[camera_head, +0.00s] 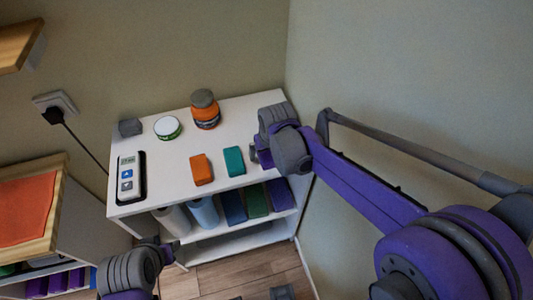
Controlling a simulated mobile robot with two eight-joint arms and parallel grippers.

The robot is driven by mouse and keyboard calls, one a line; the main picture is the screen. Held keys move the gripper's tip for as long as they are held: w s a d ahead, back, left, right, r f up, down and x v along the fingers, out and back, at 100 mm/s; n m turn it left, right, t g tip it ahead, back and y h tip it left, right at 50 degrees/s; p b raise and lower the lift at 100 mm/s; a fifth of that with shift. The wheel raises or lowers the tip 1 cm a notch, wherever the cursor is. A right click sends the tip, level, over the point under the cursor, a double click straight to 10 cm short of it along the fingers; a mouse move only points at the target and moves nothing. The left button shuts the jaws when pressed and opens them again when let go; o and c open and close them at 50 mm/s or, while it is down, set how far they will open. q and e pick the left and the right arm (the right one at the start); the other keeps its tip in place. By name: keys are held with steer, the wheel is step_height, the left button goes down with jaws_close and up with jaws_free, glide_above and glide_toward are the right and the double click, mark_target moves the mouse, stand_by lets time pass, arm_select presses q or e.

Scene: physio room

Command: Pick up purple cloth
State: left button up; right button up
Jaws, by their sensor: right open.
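A purple folded or rolled cloth (279,194) lies at the right end of the row on the white unit's middle shelf, beside a green one (257,203). Other purple items (57,283) stand in the low shelf at the lower left; I cannot tell whether they are cloth. My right gripper (254,156) is open above the right end of the unit's top, apart from the purple cloth and higher than it. Its fingers are partly hidden by its wrist. My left gripper (170,247) is low in front of the unit, at its left; its fingers are too small to judge.
The white shelf unit (230,113) stands in the wall corner. Its top holds an orange block (201,169), a teal block (234,161), an orange jar (205,114), a round tin (167,128), a grey block (130,127) and a remote-like device (130,177). Wooden floor (270,268) is in front.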

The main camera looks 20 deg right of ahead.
mark_target(267, 152)
steer(key=shift+f, duration=0.1)
steer(key=c, duration=1.4)
step_height(267, 152, up, 10)
steer(key=p, duration=0.1)
steer(key=shift+r, duration=0.25)
steer(key=o, duration=0.7)
steer(key=c, duration=0.5)
steer(key=shift+c, duration=0.2)
